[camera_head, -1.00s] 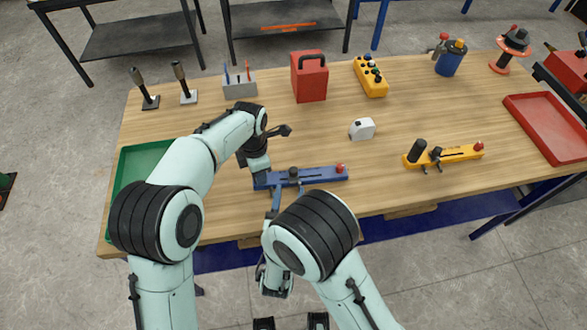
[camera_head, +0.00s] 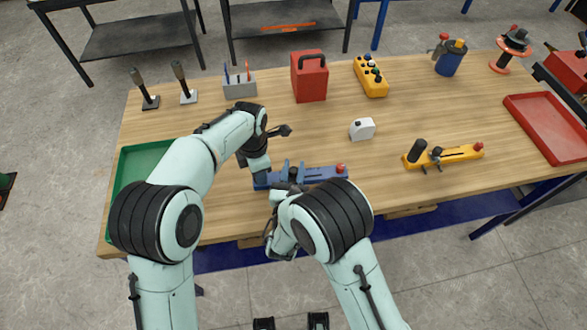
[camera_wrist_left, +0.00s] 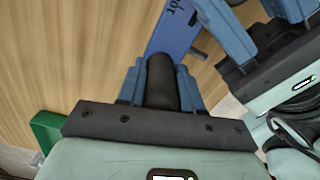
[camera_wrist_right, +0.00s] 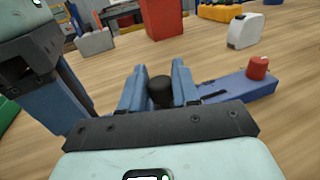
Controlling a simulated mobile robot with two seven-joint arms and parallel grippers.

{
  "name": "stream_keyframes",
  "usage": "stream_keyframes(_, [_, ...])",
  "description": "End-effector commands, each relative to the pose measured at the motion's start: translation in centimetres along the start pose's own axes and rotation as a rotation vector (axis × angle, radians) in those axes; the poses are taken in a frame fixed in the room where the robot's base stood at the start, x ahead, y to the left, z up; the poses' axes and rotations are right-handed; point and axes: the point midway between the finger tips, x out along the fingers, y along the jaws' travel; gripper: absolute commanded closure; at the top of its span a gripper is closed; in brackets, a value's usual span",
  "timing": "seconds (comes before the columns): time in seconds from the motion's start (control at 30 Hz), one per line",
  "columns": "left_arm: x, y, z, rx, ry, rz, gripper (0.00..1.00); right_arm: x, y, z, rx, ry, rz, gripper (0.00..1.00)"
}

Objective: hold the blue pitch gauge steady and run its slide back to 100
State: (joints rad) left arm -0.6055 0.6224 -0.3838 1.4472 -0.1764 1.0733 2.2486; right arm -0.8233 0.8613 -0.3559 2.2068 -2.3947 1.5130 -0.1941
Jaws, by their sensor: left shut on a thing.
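The blue pitch gauge (camera_head: 320,175) lies near the table's front edge, with a red knob (camera_wrist_right: 257,68) at its right end. My left gripper (camera_wrist_left: 162,62) is shut on the black upright grip (camera_wrist_left: 162,85) at the gauge's left end. A scale mark, partly cut off, shows on the blue bar (camera_wrist_left: 174,32) in the left wrist view. My right gripper (camera_wrist_right: 158,68) is open, with its fingers on either side of the slide's black knob (camera_wrist_right: 160,92). The slide's pointer and exact reading are hidden.
A yellow gauge (camera_head: 460,153) lies to the right. A white tape-measure-like box (camera_head: 362,129) and a red case (camera_head: 309,76) stand behind. A green tray (camera_head: 126,170) is at the left. My forearms are close together near the gauge.

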Motion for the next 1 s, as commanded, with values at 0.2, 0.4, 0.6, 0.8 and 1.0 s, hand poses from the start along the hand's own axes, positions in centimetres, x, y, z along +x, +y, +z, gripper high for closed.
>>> stream_keyframes(0.2, [-0.1, 0.0, 0.1, 0.0, -0.002, 0.001, 1.0, -0.2, 0.8, 0.0, 0.0, -0.001, 0.004, 1.0])
stream_keyframes(0.4, [-0.1, 0.0, 0.1, 0.0, -0.002, 0.001, 1.0, -0.9, 3.3, 0.0, 0.001, 0.001, 0.004, 1.0])
stream_keyframes(0.6, [-0.1, 0.0, 0.1, 0.0, -0.003, 0.001, 1.0, -1.0, 3.5, 0.0, 0.002, 0.002, 0.006, 1.0])
stream_keyframes(0.8, [-0.1, -0.1, 0.2, 0.001, -0.004, 0.001, 1.0, -1.0, 3.5, 0.0, 0.002, 0.002, 0.008, 0.51])
stream_keyframes(1.0, [-0.1, -0.1, 0.3, 0.001, -0.004, 0.0, 1.0, -1.0, 3.5, 0.0, 0.002, 0.002, 0.009, 0.51])
